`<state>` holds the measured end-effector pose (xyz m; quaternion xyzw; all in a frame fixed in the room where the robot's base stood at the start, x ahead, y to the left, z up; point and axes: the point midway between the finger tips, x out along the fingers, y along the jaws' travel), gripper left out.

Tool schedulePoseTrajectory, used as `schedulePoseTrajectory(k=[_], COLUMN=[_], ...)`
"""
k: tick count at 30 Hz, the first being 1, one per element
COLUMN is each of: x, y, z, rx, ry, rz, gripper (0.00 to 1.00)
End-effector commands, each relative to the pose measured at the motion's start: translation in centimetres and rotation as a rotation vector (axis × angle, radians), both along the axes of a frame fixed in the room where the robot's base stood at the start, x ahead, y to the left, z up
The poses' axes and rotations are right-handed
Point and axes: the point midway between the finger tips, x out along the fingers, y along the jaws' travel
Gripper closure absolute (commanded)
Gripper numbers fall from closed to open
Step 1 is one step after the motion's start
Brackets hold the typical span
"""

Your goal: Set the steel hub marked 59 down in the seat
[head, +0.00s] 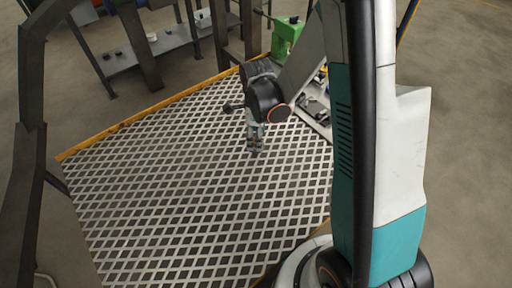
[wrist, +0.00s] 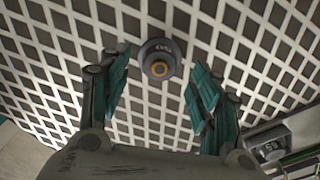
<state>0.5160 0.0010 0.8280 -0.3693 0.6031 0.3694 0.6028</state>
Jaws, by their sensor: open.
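My gripper (wrist: 161,68) is open, its two teal fingers spread apart in the wrist view. In the head view my gripper (head: 256,146) hangs down over the grating. A round dark grey piece with a yellow ring at its middle (wrist: 160,60) shows between the fingertips, with a gap on each side. Its light marking is too small to read surely. I cannot tell how far below the fingertips it is. A grey piece with a marking that may read 59 (wrist: 270,147) shows at the lower right of the wrist view. I cannot make out the seat for certain.
The pale diamond grating (head: 180,200) is largely bare, with a yellow edge (head: 150,113). A tray with small parts (head: 318,104) is partly hidden behind my arm. A green machine (head: 287,35) stands at the back, and a grey bench (head: 160,45) at the back left.

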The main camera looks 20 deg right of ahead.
Motion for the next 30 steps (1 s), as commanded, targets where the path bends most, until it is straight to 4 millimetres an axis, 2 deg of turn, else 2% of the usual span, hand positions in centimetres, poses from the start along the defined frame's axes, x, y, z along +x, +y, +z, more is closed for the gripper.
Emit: schedulePoseTrajectory(k=[1,3,11,19,30], x=[0.0,0.0,0.0,0.0,0.0], y=[0.0,0.0,0.0,0.0,0.0], z=[-1.2,-1.9,-2.1,-2.1,-1.8], rx=[0.000,0.000,0.000,0.000,0.000], ry=[0.000,0.000,0.000,0.000,0.000], rz=[0.000,0.000,0.000,0.000,0.000], gripper=[0.43,0.43,0.43,1.00,1.00])
